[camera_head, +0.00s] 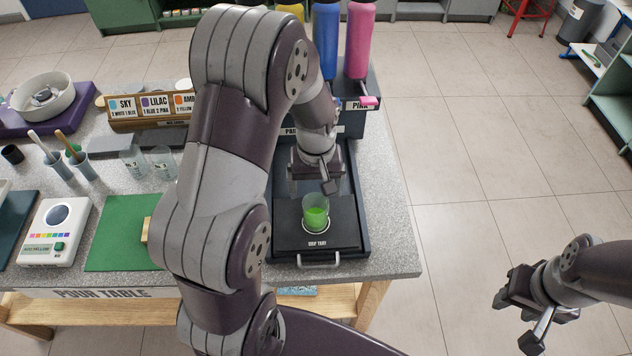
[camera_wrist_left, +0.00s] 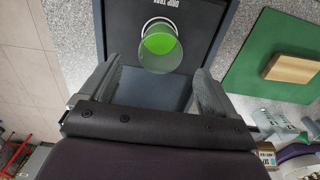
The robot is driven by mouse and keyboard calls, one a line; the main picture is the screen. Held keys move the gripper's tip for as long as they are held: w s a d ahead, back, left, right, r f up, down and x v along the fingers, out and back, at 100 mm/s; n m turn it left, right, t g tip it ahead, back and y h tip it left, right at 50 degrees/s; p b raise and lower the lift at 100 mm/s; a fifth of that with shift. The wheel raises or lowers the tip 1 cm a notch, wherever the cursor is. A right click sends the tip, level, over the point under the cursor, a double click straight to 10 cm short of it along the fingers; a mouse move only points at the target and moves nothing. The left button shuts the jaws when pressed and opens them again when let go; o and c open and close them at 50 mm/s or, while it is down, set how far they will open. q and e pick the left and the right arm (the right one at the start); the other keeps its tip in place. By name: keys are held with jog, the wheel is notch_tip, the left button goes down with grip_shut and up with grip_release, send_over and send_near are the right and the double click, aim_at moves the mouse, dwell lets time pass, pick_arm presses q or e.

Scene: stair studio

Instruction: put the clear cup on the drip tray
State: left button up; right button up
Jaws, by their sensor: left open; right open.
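The clear cup (camera_head: 315,213) holds bright green liquid and stands upright on the drip tray (camera_head: 340,236), on its white ring mark. In the left wrist view the cup (camera_wrist_left: 158,48) shows just beyond the fingertips, with the drip tray (camera_wrist_left: 205,22) around it. My left gripper (camera_head: 314,187) is open and empty, just behind the cup; its fingers (camera_wrist_left: 157,72) are spread wider than the cup and appear apart from it. My right gripper (camera_head: 519,320) is open and empty, off the table at the lower right.
Blue and pink bottles (camera_head: 359,40) stand on the dispenser behind the tray. Left of my arm are a green mat (camera_head: 118,230), a white colour device (camera_head: 55,232) and two empty clear cups (camera_head: 162,162).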

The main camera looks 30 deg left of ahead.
pick_arm(q)
jog(key=s+d+r+m+t, duration=0.1)
jog(key=s+d+r+m, duration=0.3)
jog(key=s, duration=0.4)
jog(key=shift+s+d+r+m, duration=0.4)
jog(key=shift+d+m, duration=0.25)
jog(key=shift+m, duration=0.55)
jog(key=shift+s, duration=0.15)
